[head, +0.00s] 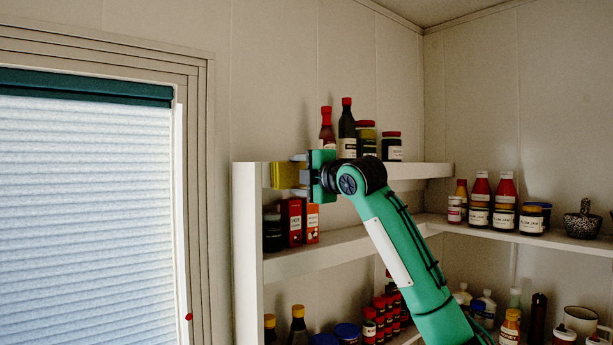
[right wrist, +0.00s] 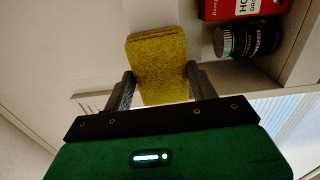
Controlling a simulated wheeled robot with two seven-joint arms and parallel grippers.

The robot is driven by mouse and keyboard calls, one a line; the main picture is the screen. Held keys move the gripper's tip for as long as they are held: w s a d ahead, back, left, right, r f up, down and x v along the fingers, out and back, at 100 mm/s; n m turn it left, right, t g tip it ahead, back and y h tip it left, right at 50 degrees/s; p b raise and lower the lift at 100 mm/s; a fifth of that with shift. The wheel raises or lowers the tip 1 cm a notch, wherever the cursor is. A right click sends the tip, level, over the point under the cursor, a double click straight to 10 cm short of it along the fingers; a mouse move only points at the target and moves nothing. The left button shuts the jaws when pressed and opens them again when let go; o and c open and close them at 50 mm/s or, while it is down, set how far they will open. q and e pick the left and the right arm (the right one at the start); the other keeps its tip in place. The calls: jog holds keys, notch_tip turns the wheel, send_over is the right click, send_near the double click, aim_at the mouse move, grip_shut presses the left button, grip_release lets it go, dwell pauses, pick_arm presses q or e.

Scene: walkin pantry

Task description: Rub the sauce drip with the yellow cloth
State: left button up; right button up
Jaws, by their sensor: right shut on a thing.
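My right gripper (head: 296,175) is shut on the yellow cloth (head: 285,176) and holds it level with the upper shelf, near the left end of the shelving. In the right wrist view the folded cloth (right wrist: 158,65) sits between the two fingers and sticks out beyond them. I cannot tell whether the cloth touches the shelf. I cannot make out a sauce drip for certain in either view. A small red spot (head: 188,317) shows on the window frame, too small to identify. My left gripper is not in view.
Bottles and jars stand on the upper shelf (head: 432,170). Red boxes (head: 292,221) and a dark jar (right wrist: 245,41) stand on the shelf below. A white upright panel (head: 247,250) closes the shelving's left end. A window with a white blind (head: 85,210) is at the left.

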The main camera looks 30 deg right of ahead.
jog(key=shift+s+f, duration=0.1)
jog(key=shift+s, duration=0.35)
jog(key=s, duration=0.3)
jog(key=s+b, duration=0.1)
jog(key=s, duration=0.1)
jog(key=shift+d, duration=0.25)
jog(key=s, duration=0.3)
jog(key=shift+s+d, duration=0.1)
jog(key=shift+d, duration=0.05)
dwell(0.5)
